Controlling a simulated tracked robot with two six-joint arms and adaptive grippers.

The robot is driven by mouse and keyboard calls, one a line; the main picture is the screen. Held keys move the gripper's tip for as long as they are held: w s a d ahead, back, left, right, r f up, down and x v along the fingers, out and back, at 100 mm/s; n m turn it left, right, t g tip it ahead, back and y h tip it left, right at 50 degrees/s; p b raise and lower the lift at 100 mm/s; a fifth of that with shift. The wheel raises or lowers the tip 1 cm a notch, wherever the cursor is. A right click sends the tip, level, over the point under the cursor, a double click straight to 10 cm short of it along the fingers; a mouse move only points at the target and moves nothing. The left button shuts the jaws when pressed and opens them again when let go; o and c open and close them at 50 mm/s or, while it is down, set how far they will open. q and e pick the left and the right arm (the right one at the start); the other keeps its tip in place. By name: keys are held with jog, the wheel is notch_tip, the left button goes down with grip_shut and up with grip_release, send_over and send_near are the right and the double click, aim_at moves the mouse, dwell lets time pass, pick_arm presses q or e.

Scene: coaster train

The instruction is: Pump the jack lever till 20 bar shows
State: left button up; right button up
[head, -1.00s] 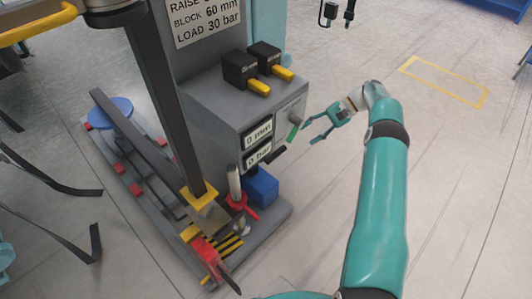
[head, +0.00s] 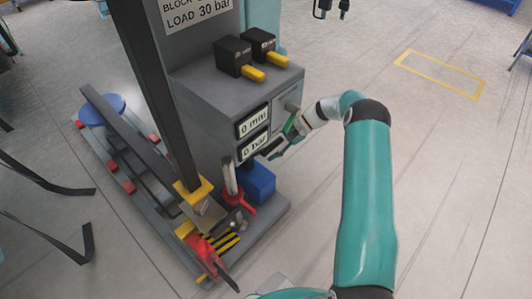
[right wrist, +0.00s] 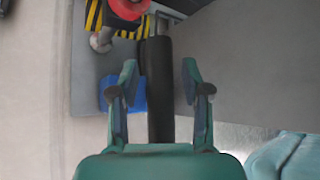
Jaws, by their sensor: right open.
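The jack (head: 233,185), red with a silver cylinder, stands on the grey base of the machine. Its black lever grip (right wrist: 160,90) runs lengthwise between the fingers of my right gripper (right wrist: 160,85) in the right wrist view. The right gripper is open, with a gap on both sides of the grip. In the head view my right gripper (head: 285,140) is beside the display front and hides most of the lever. The displays read 0 mm (head: 253,122) and 0 bar (head: 255,146). My left gripper is not in view.
A blue block (head: 260,182) sits behind the jack; it shows below the left finger in the right wrist view (right wrist: 108,92). Two black boxes with yellow handles (head: 252,74) top the cabinet. A dark post (head: 160,100) rises at left.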

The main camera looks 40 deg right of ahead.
jog(key=shift+w+a+f, duration=0.2)
jog(key=shift+a+f, duration=0.2)
jog(key=shift+a, duration=0.15)
grip_shut()
